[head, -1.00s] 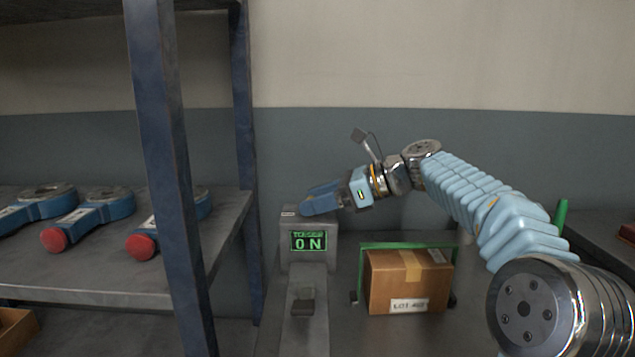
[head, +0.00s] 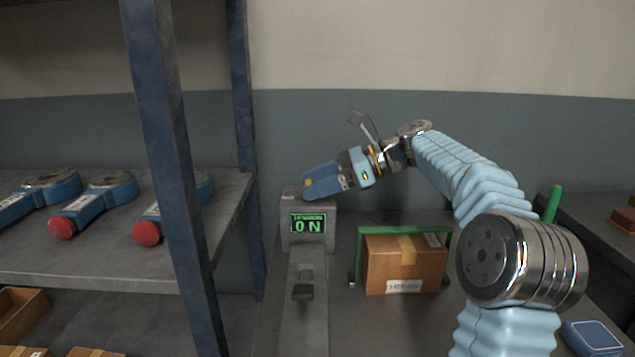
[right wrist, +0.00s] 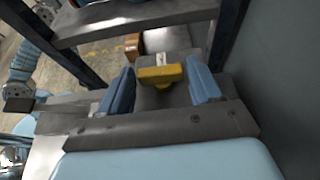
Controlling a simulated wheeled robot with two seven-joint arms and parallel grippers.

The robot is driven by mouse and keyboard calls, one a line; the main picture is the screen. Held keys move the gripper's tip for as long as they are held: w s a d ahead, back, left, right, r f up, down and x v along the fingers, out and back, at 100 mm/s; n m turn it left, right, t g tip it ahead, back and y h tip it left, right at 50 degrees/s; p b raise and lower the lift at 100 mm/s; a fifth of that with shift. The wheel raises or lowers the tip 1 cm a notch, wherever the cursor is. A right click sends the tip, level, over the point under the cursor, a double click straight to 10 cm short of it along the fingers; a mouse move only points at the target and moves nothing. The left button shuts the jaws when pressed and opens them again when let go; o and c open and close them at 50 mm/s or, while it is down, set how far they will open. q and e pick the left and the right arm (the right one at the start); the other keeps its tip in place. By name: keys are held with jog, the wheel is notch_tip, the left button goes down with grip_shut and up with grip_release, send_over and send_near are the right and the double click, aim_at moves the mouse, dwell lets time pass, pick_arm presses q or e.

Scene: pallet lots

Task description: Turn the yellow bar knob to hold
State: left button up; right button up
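The yellow bar knob (right wrist: 160,75) shows in the right wrist view on top of the grey control box (head: 290,242). The box's green display (head: 307,224) reads "ON" under a smaller line too blurred to read. My right gripper (head: 308,190) is over the top of the box. In the right wrist view its two blue fingers (right wrist: 160,88) are apart, with the knob between and just beyond them and gaps on both sides. My left gripper is in neither view.
A cardboard box (head: 404,264) with a green strap frame stands right of the control box. A shelf (head: 95,262) with several blue tools with red ends stands at the left, behind a dark blue post (head: 170,170). A grey wall is behind.

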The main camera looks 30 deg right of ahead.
jog(key=shift+o, duration=1.2)
jog(key=shift+d, duration=0.1)
jog(key=v, duration=1.3)
jog(key=shift+d, duration=0.25)
jog(key=shift+s+r, duration=0.15)
